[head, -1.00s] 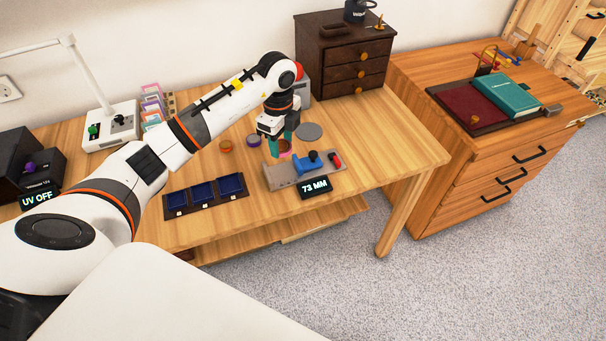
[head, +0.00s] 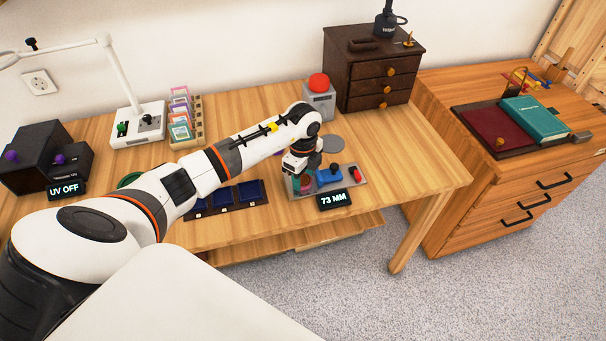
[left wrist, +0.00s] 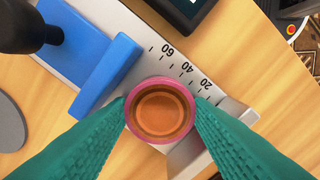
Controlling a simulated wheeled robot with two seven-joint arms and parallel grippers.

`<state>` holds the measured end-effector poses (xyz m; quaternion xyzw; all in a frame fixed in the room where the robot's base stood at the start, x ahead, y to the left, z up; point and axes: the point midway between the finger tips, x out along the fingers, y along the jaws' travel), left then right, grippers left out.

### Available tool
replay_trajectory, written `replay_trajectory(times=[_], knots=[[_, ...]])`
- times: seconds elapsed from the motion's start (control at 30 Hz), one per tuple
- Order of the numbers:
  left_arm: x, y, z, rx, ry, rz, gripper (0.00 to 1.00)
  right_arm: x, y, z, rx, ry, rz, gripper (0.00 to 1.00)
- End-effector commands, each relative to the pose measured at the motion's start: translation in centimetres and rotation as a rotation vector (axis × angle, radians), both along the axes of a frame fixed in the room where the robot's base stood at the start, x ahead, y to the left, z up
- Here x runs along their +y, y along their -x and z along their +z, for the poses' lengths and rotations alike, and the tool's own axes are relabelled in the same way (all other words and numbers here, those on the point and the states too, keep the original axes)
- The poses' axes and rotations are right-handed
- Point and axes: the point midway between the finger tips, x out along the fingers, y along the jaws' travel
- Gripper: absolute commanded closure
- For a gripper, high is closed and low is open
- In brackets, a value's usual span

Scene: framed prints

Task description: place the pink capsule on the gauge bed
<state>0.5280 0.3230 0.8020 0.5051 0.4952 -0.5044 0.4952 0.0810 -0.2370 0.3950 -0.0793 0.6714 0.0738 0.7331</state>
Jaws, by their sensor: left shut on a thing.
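The pink capsule (left wrist: 160,110) is a round cup with a pink rim and an orange-brown inside. My left gripper (head: 304,186) is shut on it, with one green finger on each side of it in the left wrist view (left wrist: 160,118). The capsule is over the grey gauge bed (left wrist: 92,24), near the 20 to 40 marks, between the blue slider (left wrist: 106,76) and the end stop (left wrist: 238,112). I cannot tell whether its underside touches the bed. In the head view the fingers mostly hide the capsule at the bed's left end. My right gripper is not in view.
The gauge's display (head: 334,200) reads 73 MM. A blue three-compartment tray (head: 226,197) lies left of the gauge. A grey disc (head: 333,143) lies behind it. A red-button box (head: 318,98) and a dark drawer chest (head: 372,68) stand at the back. The table's right side is clear.

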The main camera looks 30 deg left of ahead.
Motion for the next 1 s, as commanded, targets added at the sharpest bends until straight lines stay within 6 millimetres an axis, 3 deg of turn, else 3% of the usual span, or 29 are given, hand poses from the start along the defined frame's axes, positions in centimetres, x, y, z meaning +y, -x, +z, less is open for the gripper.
replay_trajectory(times=[0.1, 0.47, 1.0], knots=[[0.0, 0.0, -0.1, 0.0, 0.0, 0.0, 0.45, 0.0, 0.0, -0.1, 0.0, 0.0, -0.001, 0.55], [0.0, -0.1, 0.6, -0.003, 0.0, 0.0, 0.45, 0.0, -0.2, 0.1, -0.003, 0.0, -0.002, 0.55], [0.0, -0.1, 10.7, -0.003, 0.0, 0.0, 0.45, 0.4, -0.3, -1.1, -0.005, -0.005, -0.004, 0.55]])
